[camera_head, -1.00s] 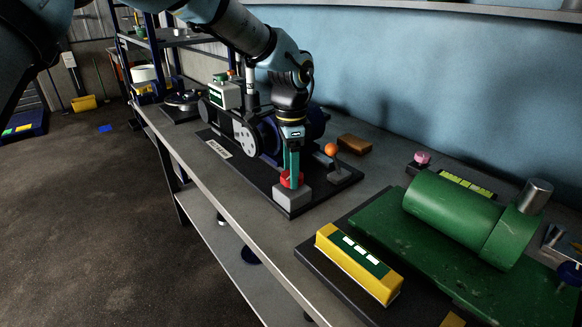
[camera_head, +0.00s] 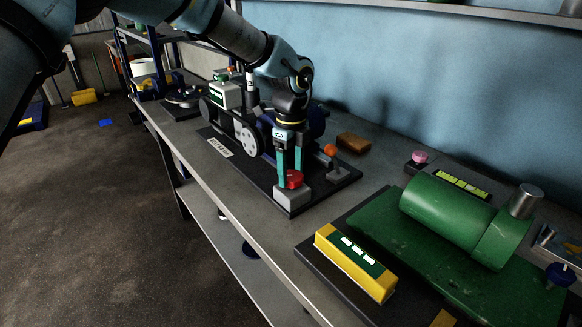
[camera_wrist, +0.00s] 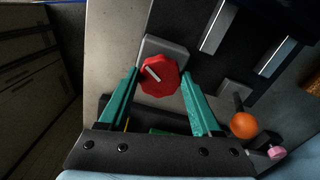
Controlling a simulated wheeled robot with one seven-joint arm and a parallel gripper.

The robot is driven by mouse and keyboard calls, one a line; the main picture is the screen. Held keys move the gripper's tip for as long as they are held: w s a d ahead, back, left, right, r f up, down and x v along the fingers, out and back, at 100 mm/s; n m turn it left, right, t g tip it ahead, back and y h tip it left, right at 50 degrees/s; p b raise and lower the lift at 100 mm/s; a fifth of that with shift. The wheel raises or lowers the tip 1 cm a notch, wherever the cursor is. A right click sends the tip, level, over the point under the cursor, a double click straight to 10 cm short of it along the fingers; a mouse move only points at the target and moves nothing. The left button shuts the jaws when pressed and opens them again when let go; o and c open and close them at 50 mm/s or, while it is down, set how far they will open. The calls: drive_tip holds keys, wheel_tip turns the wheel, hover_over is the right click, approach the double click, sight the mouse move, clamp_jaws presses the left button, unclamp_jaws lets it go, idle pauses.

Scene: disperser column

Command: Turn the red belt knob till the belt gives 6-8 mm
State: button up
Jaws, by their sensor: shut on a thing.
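The red belt knob (camera_head: 294,179) sits on a grey block (camera_head: 291,195) at the front corner of the belt unit's dark base. In the wrist view the knob (camera_wrist: 160,76) is lobed, with a white mark pointing to the upper left. My gripper (camera_head: 290,177) comes down from above with its two teal fingers on either side of the knob. It is shut on the knob, and the fingertips (camera_wrist: 160,73) flank it in the wrist view. The belt (camera_head: 229,120) runs by a pale pulley (camera_head: 246,139) behind and left of my gripper.
An orange ball-topped lever (camera_head: 330,150) stands right of my gripper. A brown block (camera_head: 354,143) lies behind it. A green cylindrical machine (camera_head: 455,220) and a yellow-and-green box (camera_head: 356,262) stand on the bench at right. A strip of bench front is clear.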

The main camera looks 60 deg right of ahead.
sight(291, 175)
drive_tip(key=shift+m, duration=0.9)
drive_tip(key=o, duration=1.4)
drive_tip(key=shift+c, duration=0.2)
wheel_tip(291, 175, up, 11)
drive_tip(key=b, duration=0.3)
drive_tip(key=shift+f, duration=0.1)
